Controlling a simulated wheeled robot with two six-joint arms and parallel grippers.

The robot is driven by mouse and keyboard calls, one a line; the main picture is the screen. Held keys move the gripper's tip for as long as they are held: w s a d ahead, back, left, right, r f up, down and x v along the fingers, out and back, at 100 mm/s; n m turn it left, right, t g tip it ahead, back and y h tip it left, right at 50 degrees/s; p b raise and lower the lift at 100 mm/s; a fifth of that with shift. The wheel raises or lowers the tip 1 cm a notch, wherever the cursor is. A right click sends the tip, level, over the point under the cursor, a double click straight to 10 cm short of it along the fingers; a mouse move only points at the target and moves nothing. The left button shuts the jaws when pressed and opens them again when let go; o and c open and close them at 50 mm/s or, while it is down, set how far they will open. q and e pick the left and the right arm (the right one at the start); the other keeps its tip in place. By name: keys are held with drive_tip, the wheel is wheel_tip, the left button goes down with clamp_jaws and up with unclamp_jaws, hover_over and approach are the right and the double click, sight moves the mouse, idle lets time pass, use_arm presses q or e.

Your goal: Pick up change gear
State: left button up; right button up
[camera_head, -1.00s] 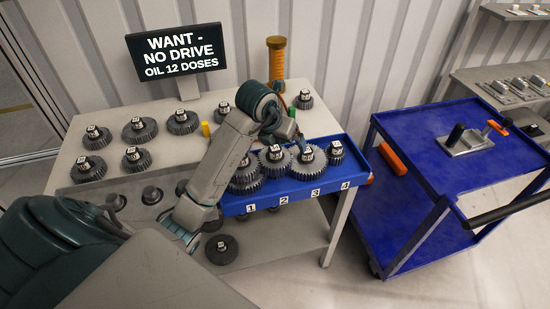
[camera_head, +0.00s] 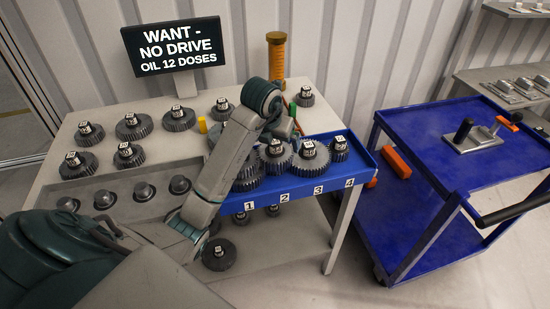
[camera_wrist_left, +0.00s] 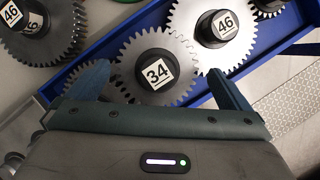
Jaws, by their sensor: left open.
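Several dark toothed change gears with numbered hubs stand on the bench; one of them is a gear at the left (camera_head: 78,165). More gears sit in the blue tray (camera_head: 300,189) with slots 1 to 4, including a lighter gear (camera_head: 311,157) near slot 3. My left gripper (camera_wrist_left: 160,90) is open. In the left wrist view, a gear marked 34 (camera_wrist_left: 180,55) lies between and beyond its fingers, with no visible grip. A gear marked 46 (camera_wrist_left: 222,28) is to its right and another 46 hub (camera_wrist_left: 35,22) at upper left. My left arm hides part of the tray; the fingertips are unclear in the head view. My right gripper is out of view.
A sign (camera_head: 176,47) reads "WANT - NO DRIVE OIL 12 DOSES". An amber cylinder (camera_head: 277,55) stands at the bench's back. A blue cart (camera_head: 430,125) with a lever device and an orange block (camera_head: 396,163) stands to the right, with a gap between.

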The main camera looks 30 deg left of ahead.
sight(276, 147)
use_arm(q)
drive_tip(key=shift+w+a+f, duration=0.1)
drive_tip(key=shift+f, duration=0.6)
drive_tip(key=shift+p+x, duration=0.35)
drive_tip(key=shift+x, duration=1.2)
drive_tip(key=shift+a, duration=0.1)
drive_tip(key=shift+w, duration=0.1)
drive_tip(key=c, duration=1.3)
drive_tip(key=shift+r, duration=0.1)
